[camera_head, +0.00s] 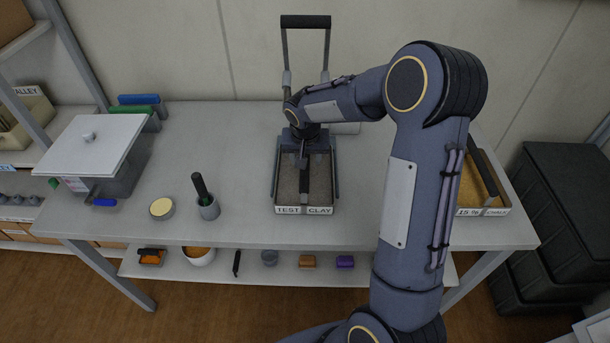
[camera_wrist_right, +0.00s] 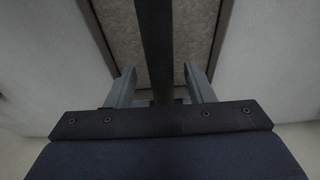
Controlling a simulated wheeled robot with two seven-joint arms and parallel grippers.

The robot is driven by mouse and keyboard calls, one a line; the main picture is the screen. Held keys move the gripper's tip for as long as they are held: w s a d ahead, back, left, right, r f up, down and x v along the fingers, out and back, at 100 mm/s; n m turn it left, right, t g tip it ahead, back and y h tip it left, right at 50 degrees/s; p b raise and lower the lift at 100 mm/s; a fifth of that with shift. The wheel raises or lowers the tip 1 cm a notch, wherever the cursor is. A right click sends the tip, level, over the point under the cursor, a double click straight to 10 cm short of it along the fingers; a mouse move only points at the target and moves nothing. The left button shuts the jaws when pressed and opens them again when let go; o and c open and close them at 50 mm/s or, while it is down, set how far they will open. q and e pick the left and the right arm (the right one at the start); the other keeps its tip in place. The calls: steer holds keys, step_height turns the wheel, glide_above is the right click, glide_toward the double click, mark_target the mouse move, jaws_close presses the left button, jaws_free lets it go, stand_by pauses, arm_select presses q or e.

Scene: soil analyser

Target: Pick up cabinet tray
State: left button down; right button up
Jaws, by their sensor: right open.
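The tray labelled TEST CLAY (camera_head: 304,210) sits on the white table near its front edge. It is filled with grey-brown soil, which also shows in the right wrist view (camera_wrist_right: 198,35). A dark handle bar (camera_wrist_right: 154,40) runs lengthwise above the soil. My right gripper (camera_head: 304,158) is over the back half of this tray. In the right wrist view its open fingers (camera_wrist_right: 160,86) stand on either side of the bar, with gaps visible. The arm and gripper hide the tray's back. My left gripper is not in view.
A tall dark-topped lever (camera_head: 305,22) stands behind the tray. Another tray with a dark handle (camera_head: 485,211) is at right, partly behind my arm. A mortar (camera_head: 208,208), a round dish (camera_head: 162,208) and a white-lidded box (camera_head: 90,145) are at left. Table between them is clear.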

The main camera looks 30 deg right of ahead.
steer(key=x, duration=0.3)
steer(key=shift+w+f, duration=0.1)
steer(key=shift+c, duration=0.3)
jaws_close()
stand_by(1.1)
